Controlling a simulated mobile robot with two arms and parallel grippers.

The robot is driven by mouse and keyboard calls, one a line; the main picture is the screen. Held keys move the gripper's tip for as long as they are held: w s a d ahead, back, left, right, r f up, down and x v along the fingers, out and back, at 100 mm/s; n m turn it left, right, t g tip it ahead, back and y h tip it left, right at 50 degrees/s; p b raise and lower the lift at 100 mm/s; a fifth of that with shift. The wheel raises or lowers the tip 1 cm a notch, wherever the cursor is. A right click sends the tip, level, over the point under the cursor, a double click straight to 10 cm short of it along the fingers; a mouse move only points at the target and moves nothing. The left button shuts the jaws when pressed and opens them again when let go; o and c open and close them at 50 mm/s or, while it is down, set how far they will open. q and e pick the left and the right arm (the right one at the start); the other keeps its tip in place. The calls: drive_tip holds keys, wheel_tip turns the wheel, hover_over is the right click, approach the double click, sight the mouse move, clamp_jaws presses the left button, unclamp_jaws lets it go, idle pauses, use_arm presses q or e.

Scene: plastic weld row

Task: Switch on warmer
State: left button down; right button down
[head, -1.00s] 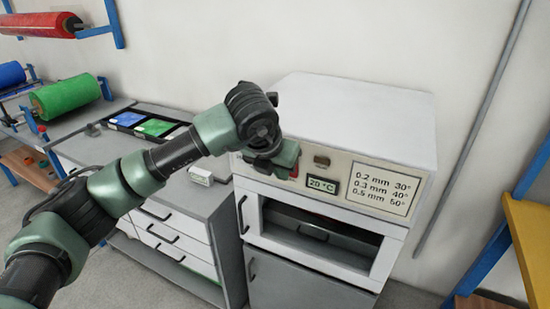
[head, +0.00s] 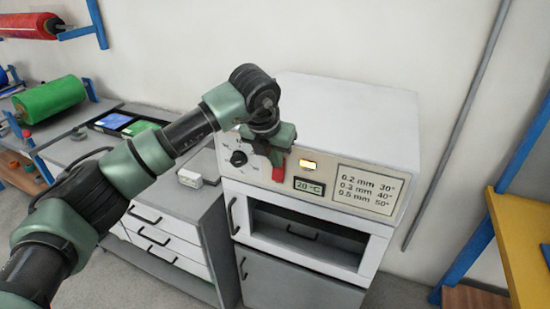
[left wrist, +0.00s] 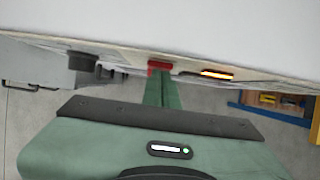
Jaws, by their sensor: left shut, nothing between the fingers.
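The warmer (head: 350,118) is a white box with a control panel on its front. Its indicator lamp (head: 308,165) glows orange, and it glows in the left wrist view (left wrist: 217,73) too. The display (head: 309,186) reads 20 °C. A red switch (head: 279,172) sits left of the display; it also shows in the left wrist view (left wrist: 160,66). A black dial (head: 238,158) is at the panel's left. My left gripper (head: 277,158) is shut and empty, with its tips at or just above the red switch; I cannot tell whether they touch it. My right gripper is not in view.
A printed chart (head: 368,188) is on the panel's right. Below is an open compartment (head: 310,229) with a handle inside. A grey bench with drawers (head: 165,237) stands left, and a yellow and blue rack (head: 520,230) stands right.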

use_arm(q)
drive_tip(key=shift+r, duration=0.1)
drive_tip(key=shift+r, duration=0.65)
drive_tip(key=shift+f, duration=0.1)
